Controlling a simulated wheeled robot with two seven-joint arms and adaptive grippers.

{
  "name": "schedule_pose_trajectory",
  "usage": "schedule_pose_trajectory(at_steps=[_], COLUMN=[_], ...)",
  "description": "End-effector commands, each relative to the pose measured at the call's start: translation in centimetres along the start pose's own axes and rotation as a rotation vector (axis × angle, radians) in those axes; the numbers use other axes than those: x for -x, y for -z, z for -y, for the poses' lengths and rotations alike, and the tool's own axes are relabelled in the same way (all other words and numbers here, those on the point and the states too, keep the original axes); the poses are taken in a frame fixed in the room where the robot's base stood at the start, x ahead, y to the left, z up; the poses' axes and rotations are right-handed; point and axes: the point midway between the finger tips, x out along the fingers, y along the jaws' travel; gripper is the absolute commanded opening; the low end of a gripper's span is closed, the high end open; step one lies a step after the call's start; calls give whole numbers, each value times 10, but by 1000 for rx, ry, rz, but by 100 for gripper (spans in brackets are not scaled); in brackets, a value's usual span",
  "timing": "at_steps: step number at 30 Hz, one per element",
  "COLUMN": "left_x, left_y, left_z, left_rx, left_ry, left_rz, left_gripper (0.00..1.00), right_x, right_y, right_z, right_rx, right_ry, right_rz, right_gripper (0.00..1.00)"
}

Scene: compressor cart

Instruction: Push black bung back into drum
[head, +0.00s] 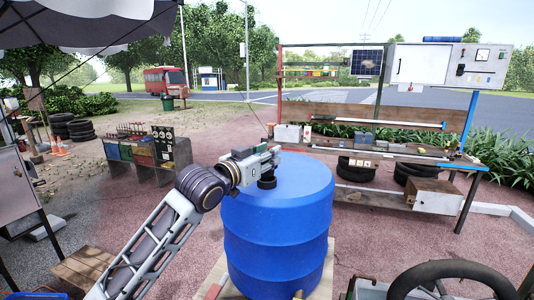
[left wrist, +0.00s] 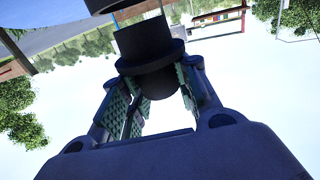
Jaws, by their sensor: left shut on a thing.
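The blue drum (head: 277,225) stands upright in the middle of the head view. My left gripper (head: 268,159) is over its top, coming in from the left. In the left wrist view my left gripper (left wrist: 160,95) is shut on the black bung (left wrist: 150,50), a stepped cylinder with a wide flange, its rounded end between the pads. A dark round part (left wrist: 112,4) is cut off at that view's top edge. In the head view a short black round piece (head: 267,181) shows under the gripper at the drum top; I cannot tell whether it is the bung or a fitting. My right gripper is out of view.
A workbench (head: 385,150) with tools and boxes stands behind the drum to the right. A low bench of coloured bins (head: 147,148) stands at the left. A black wheel-like ring (head: 452,272) is at front right. Gravel around the drum is mostly clear.

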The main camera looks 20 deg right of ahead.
Motion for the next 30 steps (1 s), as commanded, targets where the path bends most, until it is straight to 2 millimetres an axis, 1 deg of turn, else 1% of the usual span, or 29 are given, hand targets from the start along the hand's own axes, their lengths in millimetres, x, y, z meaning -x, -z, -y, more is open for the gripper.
schedule_pose_trajectory(at_steps=[14,21,30], left_x=[0,0,0], left_y=[-2,-2,-1], left_z=[0,0,0], left_rx=[-1,0,0], left_ry=[0,0,0], left_rz=[-1,-1,-1], left_gripper=[7,7,7], right_x=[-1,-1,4], right_y=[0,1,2], right_z=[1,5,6], right_rx=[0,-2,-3], right_ry=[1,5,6], right_rz=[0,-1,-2], right_gripper=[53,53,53])
